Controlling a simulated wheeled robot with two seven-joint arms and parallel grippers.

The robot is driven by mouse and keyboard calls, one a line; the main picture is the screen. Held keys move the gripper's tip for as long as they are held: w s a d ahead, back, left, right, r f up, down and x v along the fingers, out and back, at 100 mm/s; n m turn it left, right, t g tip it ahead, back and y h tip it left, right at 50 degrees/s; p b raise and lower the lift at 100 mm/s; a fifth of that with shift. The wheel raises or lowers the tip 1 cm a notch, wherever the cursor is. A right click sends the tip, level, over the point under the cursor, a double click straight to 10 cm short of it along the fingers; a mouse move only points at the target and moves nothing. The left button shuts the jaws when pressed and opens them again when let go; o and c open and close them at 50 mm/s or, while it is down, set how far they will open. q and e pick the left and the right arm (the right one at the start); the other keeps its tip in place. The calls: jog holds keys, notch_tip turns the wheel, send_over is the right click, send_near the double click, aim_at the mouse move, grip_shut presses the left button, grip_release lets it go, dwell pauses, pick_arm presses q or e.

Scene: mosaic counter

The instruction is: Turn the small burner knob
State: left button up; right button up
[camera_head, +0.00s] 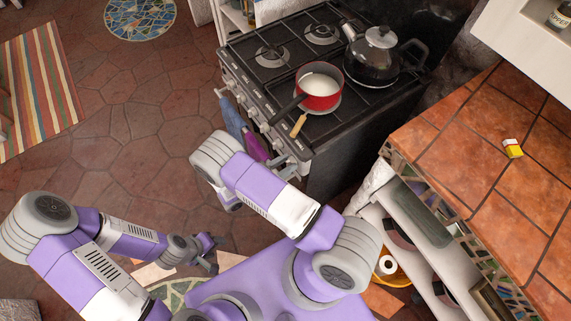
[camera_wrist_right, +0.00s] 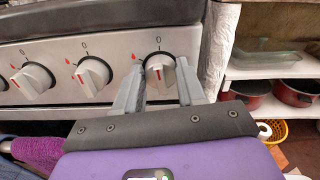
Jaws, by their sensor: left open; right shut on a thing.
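In the right wrist view, several white knobs line the stove's front panel (camera_wrist_right: 115,48). The rightmost burner knob (camera_wrist_right: 159,66) has a red mark and sits below a "0". My right gripper (camera_wrist_right: 160,86) has one finger on each side of this knob and is shut on it. The other knobs, a middle one (camera_wrist_right: 93,75) and a left one (camera_wrist_right: 34,80), are free. In the head view, my right arm reaches the stove front and largely hides that gripper. My left gripper (camera_head: 212,254) is open and empty, low over the floor, away from the stove.
On the stove top stand a red pot (camera_head: 320,102) with white contents and a kettle (camera_head: 371,68). Purple and blue towels hang at the stove front, the purple one (camera_wrist_right: 38,153) below the knobs. A tiled counter (camera_head: 470,150) and open shelves (camera_wrist_right: 262,73) are to the right.

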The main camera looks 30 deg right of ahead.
jog(key=n, duration=1)
jog(key=shift+w+f+b, duration=0.1)
jog(key=shift+f+b, duration=0.05)
jog(key=shift+b, duration=0.2)
jog(key=shift+n, duration=0.3)
jog(key=o, duration=1)
jog(key=a, duration=0.7)
jog(key=shift+s+a, duration=0.3)
